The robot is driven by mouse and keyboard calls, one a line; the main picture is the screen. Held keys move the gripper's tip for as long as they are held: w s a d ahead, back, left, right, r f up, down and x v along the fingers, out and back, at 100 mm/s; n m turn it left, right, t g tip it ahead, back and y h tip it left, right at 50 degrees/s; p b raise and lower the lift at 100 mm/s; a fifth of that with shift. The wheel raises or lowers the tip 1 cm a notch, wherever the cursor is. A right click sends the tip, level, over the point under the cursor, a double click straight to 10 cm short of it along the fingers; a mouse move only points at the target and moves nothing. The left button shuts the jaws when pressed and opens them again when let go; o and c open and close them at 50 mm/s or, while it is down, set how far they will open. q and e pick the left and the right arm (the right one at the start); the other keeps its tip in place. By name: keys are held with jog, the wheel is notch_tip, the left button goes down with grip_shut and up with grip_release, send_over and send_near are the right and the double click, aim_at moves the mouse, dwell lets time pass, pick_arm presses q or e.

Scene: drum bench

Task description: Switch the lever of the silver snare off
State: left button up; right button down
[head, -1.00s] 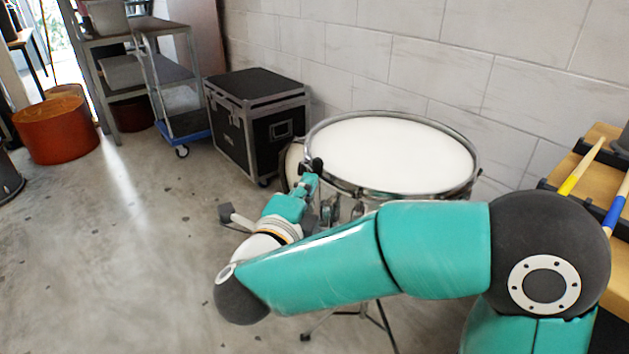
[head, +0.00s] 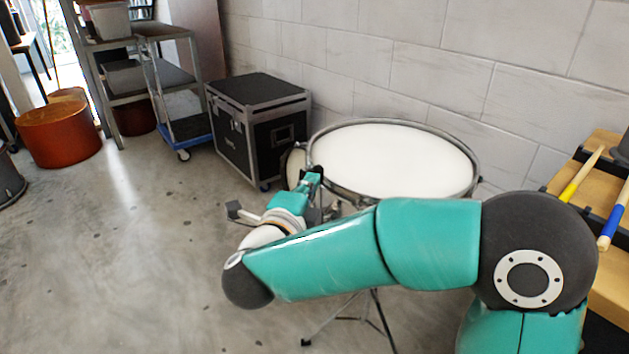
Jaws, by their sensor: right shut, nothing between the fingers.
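The silver snare (head: 392,158) stands on a tripod stand right of the middle, with a white head and a metal rim. My right arm reaches across in front of it from the lower right. My right gripper (head: 316,172) is shut and empty at the drum's near left side, close to the rim. I cannot tell whether it touches the drum. The lever is not clearly visible; the gripper and arm cover that part of the shell. My left gripper is not in view.
A black flight case (head: 258,125) stands behind the drum at left. A grey shelf cart (head: 165,75) and an orange drum (head: 58,133) are farther left. A wooden rack with drumsticks (head: 583,180) is at right. The floor at left is clear.

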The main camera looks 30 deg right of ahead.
jog(key=w+f+n+g+y+p, duration=0.1)
jog(key=w+n+g+p, duration=0.2)
jog(key=w+p, duration=0.4)
jog(key=n+p, duration=0.1)
jog(key=p, duration=0.5)
jog(key=shift+a+f+n+y+p, duration=0.25)
jog(key=shift+a+n+y+p, duration=0.05)
jog(key=shift+a+y+p, duration=0.1)
jog(key=shift+s+d, duration=0.15)
jog(key=shift+s, duration=0.55)
